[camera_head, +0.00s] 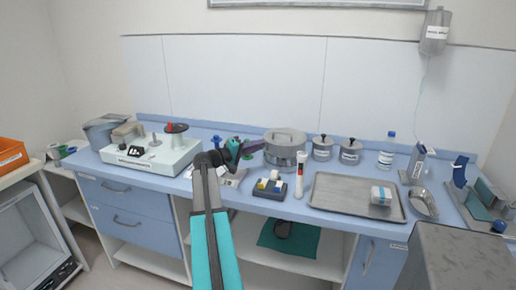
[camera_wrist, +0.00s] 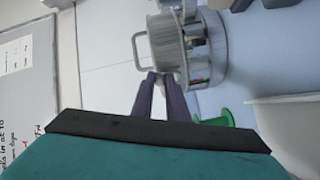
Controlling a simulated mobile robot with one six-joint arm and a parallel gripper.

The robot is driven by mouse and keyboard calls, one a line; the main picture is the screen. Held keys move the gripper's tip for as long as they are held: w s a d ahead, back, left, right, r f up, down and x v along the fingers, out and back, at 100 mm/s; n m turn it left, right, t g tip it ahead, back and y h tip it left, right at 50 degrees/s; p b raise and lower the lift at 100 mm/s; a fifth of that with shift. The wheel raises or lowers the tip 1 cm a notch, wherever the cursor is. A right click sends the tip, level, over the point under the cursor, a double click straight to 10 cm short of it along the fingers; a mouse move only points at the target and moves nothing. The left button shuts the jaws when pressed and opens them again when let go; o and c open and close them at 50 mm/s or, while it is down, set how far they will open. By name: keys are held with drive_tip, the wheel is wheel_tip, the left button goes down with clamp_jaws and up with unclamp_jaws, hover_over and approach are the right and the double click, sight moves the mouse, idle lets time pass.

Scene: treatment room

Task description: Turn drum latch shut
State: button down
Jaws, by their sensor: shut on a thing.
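The drum is a round metal container (camera_head: 285,150) with a lid and a loop handle on top, standing near the middle of the blue counter. In the wrist view the drum (camera_wrist: 208,45) appears turned on its side, with its lid handle (camera_wrist: 137,50) toward the left. My gripper (camera_head: 264,145) reaches the drum's left side in the head view. In the wrist view my purple fingers (camera_wrist: 160,76) are close together at the drum's side near the lid, shut on the latch. The latch is mostly hidden between the fingertips, so its angle is unclear.
Two lidded metal jars (camera_head: 322,150) stand right of the drum. A metal tray (camera_head: 340,205) lies to the right. A white device (camera_head: 150,155) is left of my arm.

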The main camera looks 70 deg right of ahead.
drive_tip(key=shift+w+d+r+n, duration=0.15)
drive_tip(key=shift+w+n, duration=0.15)
drive_tip(key=shift+n, duration=0.7)
drive_tip(key=c, duration=1.7)
unclamp_jaws()
drive_tip(key=shift+w, duration=0.1)
drive_tip(key=b+v, duration=0.2)
drive_tip(key=v, duration=1.1)
drive_tip(key=shift+w+a+r, duration=0.1)
drive_tip(key=shift+w+a, duration=0.1)
drive_tip(key=shift+a, duration=0.1)
